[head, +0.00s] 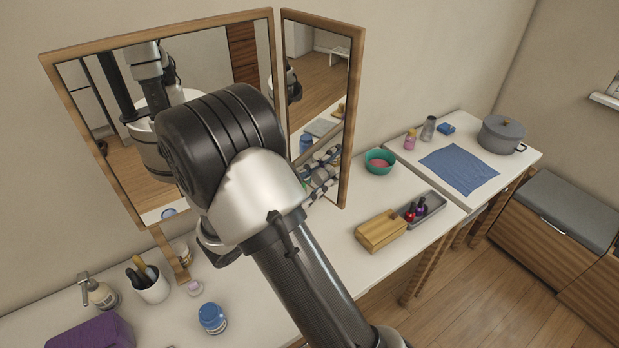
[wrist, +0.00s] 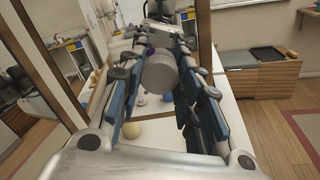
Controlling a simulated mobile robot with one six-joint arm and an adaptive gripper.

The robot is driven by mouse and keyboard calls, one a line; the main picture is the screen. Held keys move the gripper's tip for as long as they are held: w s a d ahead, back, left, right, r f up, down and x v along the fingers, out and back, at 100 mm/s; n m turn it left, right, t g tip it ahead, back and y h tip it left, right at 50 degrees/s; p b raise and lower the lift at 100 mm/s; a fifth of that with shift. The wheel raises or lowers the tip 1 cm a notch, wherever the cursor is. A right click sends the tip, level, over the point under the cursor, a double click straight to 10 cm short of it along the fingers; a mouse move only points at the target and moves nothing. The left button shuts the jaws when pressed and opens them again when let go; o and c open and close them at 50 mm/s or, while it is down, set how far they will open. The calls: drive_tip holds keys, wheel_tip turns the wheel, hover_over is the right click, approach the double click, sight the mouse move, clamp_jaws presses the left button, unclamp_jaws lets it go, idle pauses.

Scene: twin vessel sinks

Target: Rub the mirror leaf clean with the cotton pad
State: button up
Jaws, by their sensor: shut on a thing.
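The mirror has a wide leaf (head: 215,60) and a narrow right leaf (head: 322,75), both in wooden frames, angled to each other above the counter. My gripper (wrist: 163,58) reaches the lower part of the narrow leaf; in the head view my arm hides most of it. A reflection of the fingers seems to lie just beyond, so I cannot tell whether the pad touches the glass. No clear smudge is visible on the leaf.
A teal bowl (head: 379,161), a wooden box (head: 381,231) and a grey tray (head: 436,202) of small bottles stand right of the mirror. A blue jar (head: 212,318) and a white cup (head: 151,289) stand at front left. A blue cloth (head: 459,169) lies farther right.

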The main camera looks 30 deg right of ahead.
sight(336, 178)
drive_tip(key=shift+s+d, duration=0.25)
drive_tip(key=shift+s, duration=0.6)
drive_tip(key=shift+s+d, duration=0.25)
drive_tip(key=shift+s, duration=0.55)
drive_tip(key=shift+w+a+r, duration=0.55)
drive_tip(key=shift+w+a, duration=0.25)
drive_tip(key=shift+w, duration=2.6)
drive_tip(key=shift+s+d+f+p, duration=0.1)
drive_tip(key=shift+s+d, duration=0.15)
drive_tip(key=shift+s, duration=0.9)
drive_tip(key=shift+s+d+r+p, duration=0.1)
drive_tip(key=shift+s+d, duration=0.1)
drive_tip(key=shift+s, duration=1)
drive_tip(key=shift+s+d+f+p, duration=0.1)
drive_tip(key=shift+s+d, duration=0.15)
drive_tip(key=shift+s, duration=0.9)
drive_tip(key=shift+w, duration=0.1)
drive_tip(key=w+a, duration=0.1)
drive_tip(key=w, duration=0.6)
drive_tip(key=shift+a, duration=0.2)
drive_tip(key=v, duration=0.6)
